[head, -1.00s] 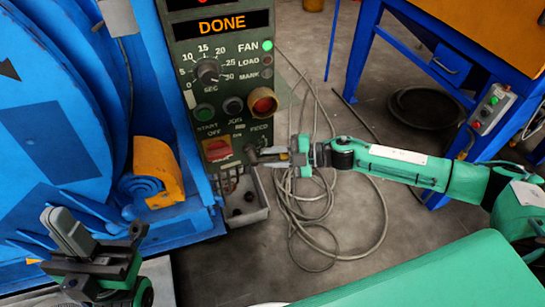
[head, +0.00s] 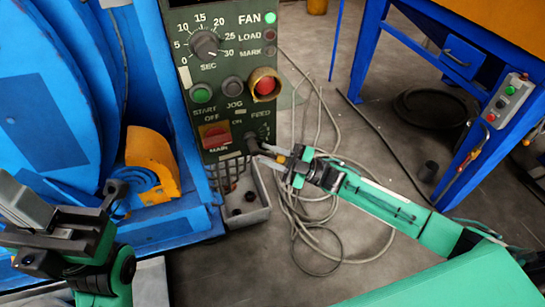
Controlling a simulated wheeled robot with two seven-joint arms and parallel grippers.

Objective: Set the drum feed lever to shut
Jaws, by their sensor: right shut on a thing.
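The drum feed lever (head: 253,145) is on the lower right of the dark green control panel (head: 229,75), below the FEED label. My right gripper (head: 270,155) reaches in from the right and is shut on the lever's end. Its fingers hide part of the lever, so its exact setting is hard to read. My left gripper (head: 25,205) is at the lower left, in front of the blue drum machine (head: 60,100) and away from the panel. Its finger gap does not show clearly.
Left of the lever are the red MAIN switch (head: 215,135) and a red button (head: 265,85) sits above. A grey bin (head: 245,210) stands below the panel. Cables (head: 325,225) lie on the floor. A blue workbench (head: 450,60) stands at the right.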

